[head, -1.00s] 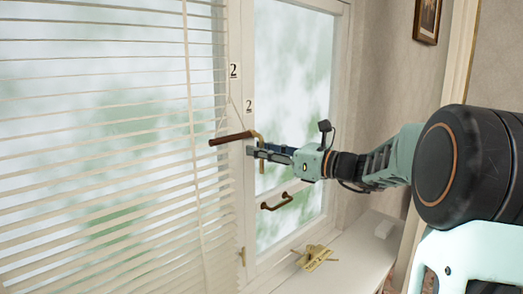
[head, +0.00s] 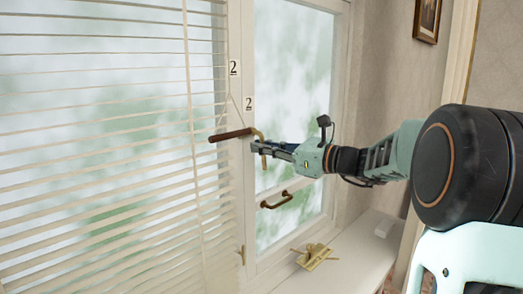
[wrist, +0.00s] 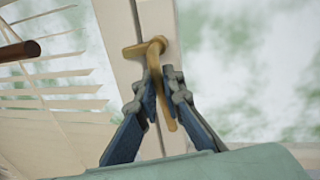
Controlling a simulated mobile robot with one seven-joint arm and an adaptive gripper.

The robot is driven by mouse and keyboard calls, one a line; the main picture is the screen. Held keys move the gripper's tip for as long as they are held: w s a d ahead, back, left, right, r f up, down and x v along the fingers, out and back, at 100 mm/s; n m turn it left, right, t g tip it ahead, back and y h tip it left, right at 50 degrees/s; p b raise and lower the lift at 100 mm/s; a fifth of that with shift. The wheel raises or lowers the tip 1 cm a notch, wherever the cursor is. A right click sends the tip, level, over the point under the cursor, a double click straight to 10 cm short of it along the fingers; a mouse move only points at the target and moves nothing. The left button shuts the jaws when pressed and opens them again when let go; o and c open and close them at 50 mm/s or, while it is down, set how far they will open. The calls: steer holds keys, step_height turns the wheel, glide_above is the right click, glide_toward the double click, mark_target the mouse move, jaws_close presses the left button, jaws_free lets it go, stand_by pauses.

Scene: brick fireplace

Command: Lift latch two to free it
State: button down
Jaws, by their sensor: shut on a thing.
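Latch two is a brass lever on the white window post, below the number 2 plates. In the head view its curved top (head: 258,132) shows, and its lower end hangs past the fingers. In the wrist view the brass latch (wrist: 157,62) has a short crosspiece at the top and a long arm running down between my fingers. My gripper (head: 256,147) comes in from the right and is shut on this arm. In the wrist view the gripper (wrist: 162,85) has one finger on each side of it. The fingers partly hide the latch in the head view.
A dark brown rod (head: 230,135) sticks out left of the latch, in front of the slatted blind (head: 110,165). A bronze pull handle (head: 277,200) is on the window sash below my gripper. A brass piece (head: 315,256) lies on the white sill (head: 345,265).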

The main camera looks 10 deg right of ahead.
steer(key=n, duration=0.1)
steer(key=n+b, duration=0.1)
steer(key=d+n+b, duration=0.1)
steer(key=shift+w+h, duration=0.25)
steer(key=shift+h, duration=0.15)
steer(key=n+b, duration=0.2)
steer(key=d+r+n+h+b, duration=0.1)
steer(key=n+b, duration=0.1)
steer(key=n, duration=0.1)
steer(key=w+r+n+h+b, duration=0.1)
steer(key=n+b, duration=0.1)
steer(key=n, duration=0.1)
steer(key=shift+d+b, duration=0.2)
steer(key=shift+b, duration=0.1)
steer(key=shift+w+d+r+n+h+b, duration=0.1)
steer(key=shift+r+n+h+b, duration=0.2)
steer(key=shift+n+b, duration=0.4)
steer(key=shift+r+n+h+b, duration=0.2)
steer(key=shift+r+n+b, duration=0.1)
steer(key=shift+n+b, duration=0.35)
steer(key=shift+r, duration=0.1)
steer(key=c, duration=2)
jaws_free()
steer(key=shift+c, duration=0.2)
